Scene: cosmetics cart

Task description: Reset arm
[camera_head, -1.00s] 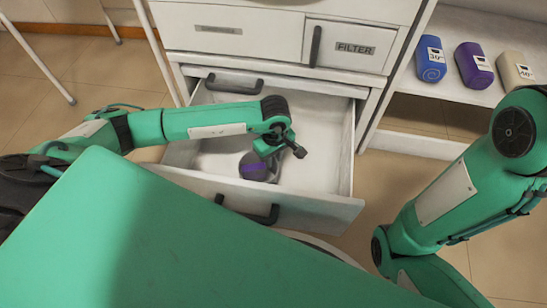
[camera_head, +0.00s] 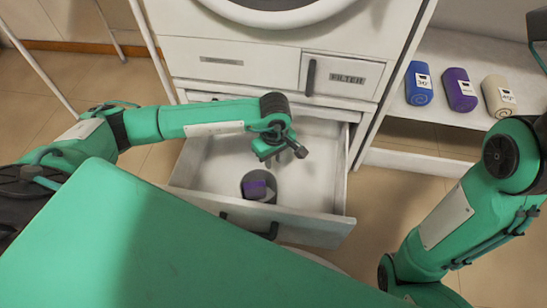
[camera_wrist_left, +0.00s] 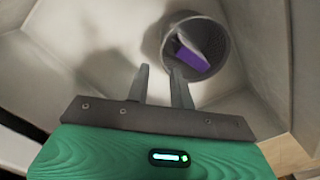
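An open white drawer (camera_head: 310,185) is pulled out of the white machine. A dark grey cup (camera_head: 246,191) stands inside it with a purple item (camera_head: 258,187) in it. In the left wrist view, the cup (camera_wrist_left: 223,45) and purple item (camera_wrist_left: 190,60) are just beyond my fingers. My left gripper (camera_head: 284,153) is above the drawer, over its middle, apart from the cup. Its fingers (camera_wrist_left: 160,85) are spread with nothing between them. My right arm comes in at the right. A dark part at the upper right edge may be its gripper; its fingers are not clear.
A white shelf (camera_head: 440,110) on the right holds a blue roll (camera_head: 419,84), a purple roll (camera_head: 460,90) and a cream roll (camera_head: 498,96). A closed panel marked FILTER (camera_head: 345,78) is above the drawer. Open floor (camera_head: 380,205) shows right of the drawer.

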